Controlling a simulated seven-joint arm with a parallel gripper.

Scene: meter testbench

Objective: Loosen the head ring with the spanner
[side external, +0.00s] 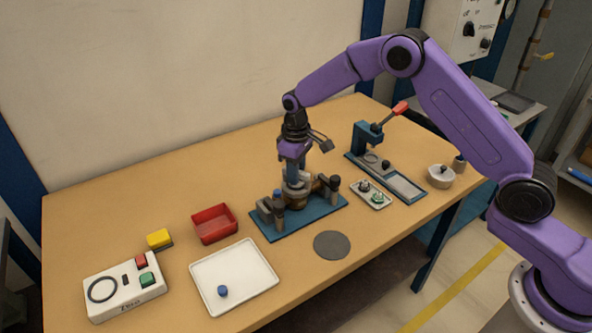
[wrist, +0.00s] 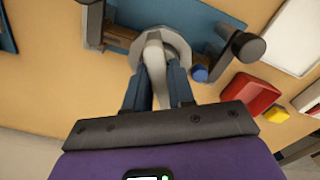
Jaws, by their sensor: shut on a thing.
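The water meter (side external: 298,188) sits in a clamp fixture on a blue base plate (side external: 318,214), below my gripper (side external: 294,172). Its pale head ring (wrist: 180,43) shows in the wrist view as a faceted grey collar. A light grey spanner (wrist: 154,58) lies between my fingers in the wrist view, its far end over the head ring. My gripper (wrist: 156,78) is shut on the spanner's handle. I cannot tell whether the spanner's jaw is fully seated on the ring, and the fingers hide part of the handle.
Dark clamp handles (wrist: 247,46) stand close beside the meter. A red bin (side external: 214,228), a white tray (side external: 255,283) with a blue cap and a grey disc (side external: 332,245) lie nearby. A blue lever press (side external: 366,140) stands behind right.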

